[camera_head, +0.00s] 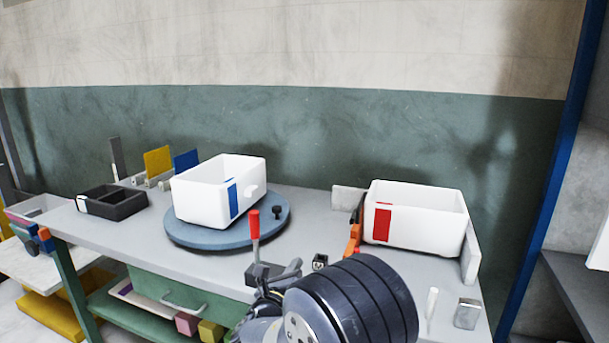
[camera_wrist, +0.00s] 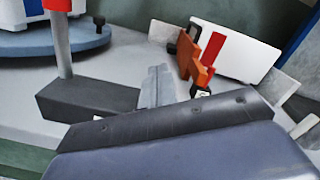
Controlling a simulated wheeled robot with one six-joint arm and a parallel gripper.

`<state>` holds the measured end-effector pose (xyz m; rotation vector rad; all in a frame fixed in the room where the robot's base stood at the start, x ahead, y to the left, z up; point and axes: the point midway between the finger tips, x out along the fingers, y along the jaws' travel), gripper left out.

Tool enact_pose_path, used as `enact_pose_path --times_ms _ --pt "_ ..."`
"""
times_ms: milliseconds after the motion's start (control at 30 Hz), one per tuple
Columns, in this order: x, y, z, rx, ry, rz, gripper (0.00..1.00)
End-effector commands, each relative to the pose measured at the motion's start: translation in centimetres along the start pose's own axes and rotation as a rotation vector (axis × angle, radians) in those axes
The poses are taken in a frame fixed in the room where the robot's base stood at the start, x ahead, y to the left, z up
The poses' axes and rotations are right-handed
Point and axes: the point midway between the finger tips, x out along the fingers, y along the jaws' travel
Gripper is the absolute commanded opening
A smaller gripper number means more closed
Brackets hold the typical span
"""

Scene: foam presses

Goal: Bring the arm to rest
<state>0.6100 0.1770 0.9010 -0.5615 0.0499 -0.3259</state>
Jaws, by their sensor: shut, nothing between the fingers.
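My dark, ribbed wrist hides part of the bench front. In the wrist view my gripper (camera_wrist: 157,88) shows as a grey finger above a dark bar, beside the lever's dark base block (camera_wrist: 88,100). I cannot tell from these views whether it touches the block.
A white bin with a blue label (camera_head: 208,205) stands on a blue turntable (camera_head: 275,228). A white bin with a red label (camera_head: 425,215) stands at right between low plates. The red lever (camera_head: 254,224) rises close to my gripper. A black tray (camera_head: 112,203) lies at left.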

Motion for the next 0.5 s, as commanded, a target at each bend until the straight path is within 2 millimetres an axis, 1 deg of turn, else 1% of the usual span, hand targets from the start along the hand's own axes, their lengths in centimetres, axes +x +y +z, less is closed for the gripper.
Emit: enact_pose_path --times_ms 33,200,500 --pt "0.0 0.3 -0.7 0.022 0.0 -0.001 0.0" --pt "-0.1 0.6 -1.7 0.099 0.0 -0.005 0.0" --pt "-0.1 0.9 -2.5 0.194 0.001 -0.009 0.0"
